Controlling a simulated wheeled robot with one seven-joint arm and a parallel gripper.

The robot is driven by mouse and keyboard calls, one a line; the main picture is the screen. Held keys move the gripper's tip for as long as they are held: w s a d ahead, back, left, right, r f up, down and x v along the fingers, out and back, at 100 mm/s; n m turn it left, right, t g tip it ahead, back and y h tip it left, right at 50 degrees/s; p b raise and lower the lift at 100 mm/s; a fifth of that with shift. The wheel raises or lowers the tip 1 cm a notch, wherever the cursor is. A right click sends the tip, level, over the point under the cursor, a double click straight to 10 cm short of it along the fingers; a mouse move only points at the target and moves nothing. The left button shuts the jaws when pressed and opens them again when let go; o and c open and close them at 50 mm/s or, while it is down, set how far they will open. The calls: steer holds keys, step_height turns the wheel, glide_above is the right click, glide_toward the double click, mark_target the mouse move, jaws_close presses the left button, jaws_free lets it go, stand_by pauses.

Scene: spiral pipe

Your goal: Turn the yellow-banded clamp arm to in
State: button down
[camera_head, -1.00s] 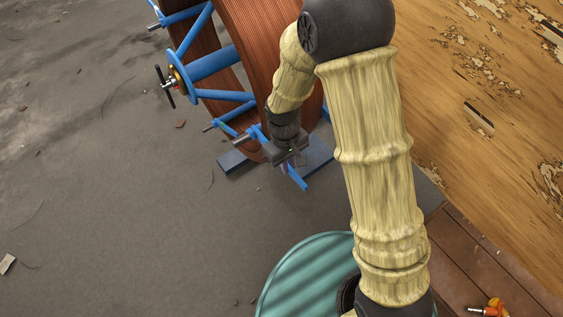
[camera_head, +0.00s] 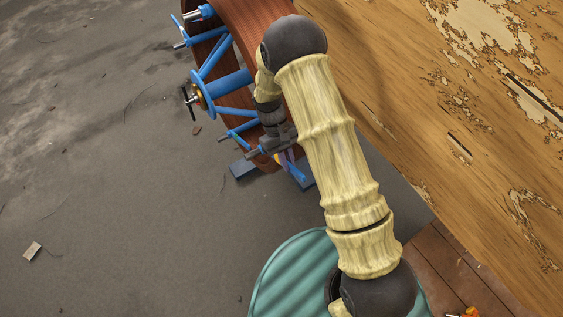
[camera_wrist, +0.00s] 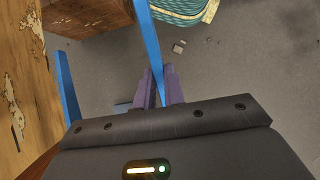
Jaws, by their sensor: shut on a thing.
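A brown reel (camera_head: 262,38) with blue spokes and a hub (camera_head: 202,97) stands at the upper middle of the head view. My gripper (camera_head: 285,158) is at its lower rim, partly behind my arm. In the wrist view, the purple fingers of my gripper (camera_wrist: 162,88) are closed around a blue bar (camera_wrist: 150,45), which runs up between them. This bar looks like the clamp arm. A small yellow patch shows beside my gripper in the head view, but I cannot make out a clear band. Part of the bar is hidden by my gripper.
A worn wooden surface (camera_head: 450,110) fills the right, close to my arm. A teal ribbed round thing (camera_head: 275,280) is at the bottom; a teal thing with a yellowish edge (camera_wrist: 185,12) tops the wrist view. Grey floor (camera_head: 110,200) on the left is mostly clear.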

steer(key=shift+w+r, duration=0.1)
steer(key=shift+r, duration=0.05)
steer(key=shift+a, duration=0.1)
steer(key=c, duration=1.5)
jaws_free()
steer(key=v, duration=1.7)
steer(key=shift+w+a+r+p, duration=0.1)
steer(key=shift+w+a+p, duration=0.05)
steer(key=shift+p, duration=0.15)
